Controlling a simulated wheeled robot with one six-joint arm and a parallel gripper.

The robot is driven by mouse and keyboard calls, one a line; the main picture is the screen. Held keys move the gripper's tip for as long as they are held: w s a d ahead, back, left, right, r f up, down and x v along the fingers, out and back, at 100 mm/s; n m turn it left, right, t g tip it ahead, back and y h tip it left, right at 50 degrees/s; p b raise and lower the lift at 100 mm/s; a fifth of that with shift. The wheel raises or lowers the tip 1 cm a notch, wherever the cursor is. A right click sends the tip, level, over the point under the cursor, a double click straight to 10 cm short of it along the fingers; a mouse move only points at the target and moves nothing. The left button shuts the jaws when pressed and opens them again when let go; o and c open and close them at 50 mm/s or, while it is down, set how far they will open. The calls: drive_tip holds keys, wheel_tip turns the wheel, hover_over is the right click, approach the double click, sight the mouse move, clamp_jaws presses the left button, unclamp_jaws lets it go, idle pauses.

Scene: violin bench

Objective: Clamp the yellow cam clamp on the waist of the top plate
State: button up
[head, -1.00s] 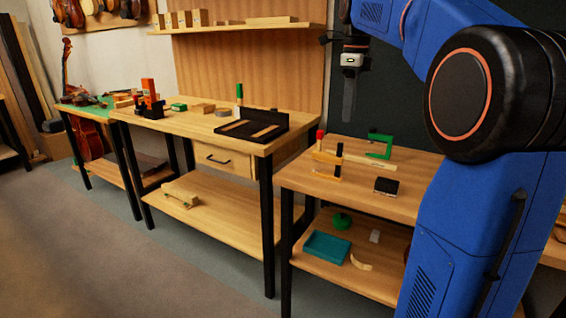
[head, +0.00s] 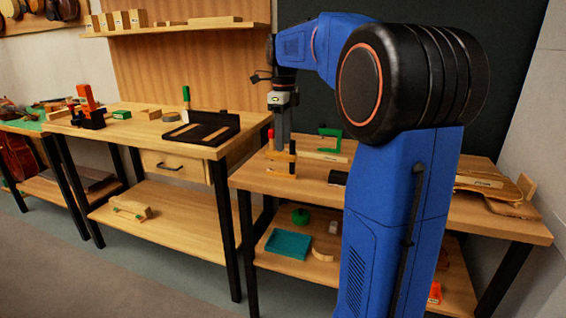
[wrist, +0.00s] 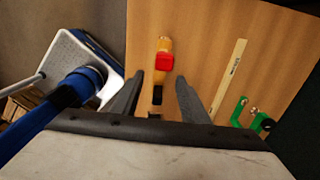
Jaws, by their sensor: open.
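The yellow cam clamp (head: 291,158), with a red part, stands on the right-hand bench. In the wrist view the clamp (wrist: 164,46) lies between and just beyond my two fingers. My gripper (head: 281,140) is open and points down over the clamp, its fingers overlapping it in the head view. The wrist view shows my gripper (wrist: 160,84) with its fingers apart on either side of the clamp's line; contact cannot be told. A violin-shaped wooden plate (head: 487,184), apparently the top plate, lies at the right end of the same bench, partly hidden by my arm.
A green clamp (head: 331,140) and a pale wooden strip (head: 318,156) lie behind the yellow clamp. A dark block (head: 338,178) sits to its right. The shelf below holds a teal tray (head: 286,244). Another bench (head: 150,135) with tools stands to the left.

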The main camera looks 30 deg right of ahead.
sight(283, 154)
drive_tip(key=shift+f, duration=3)
clamp_jaws()
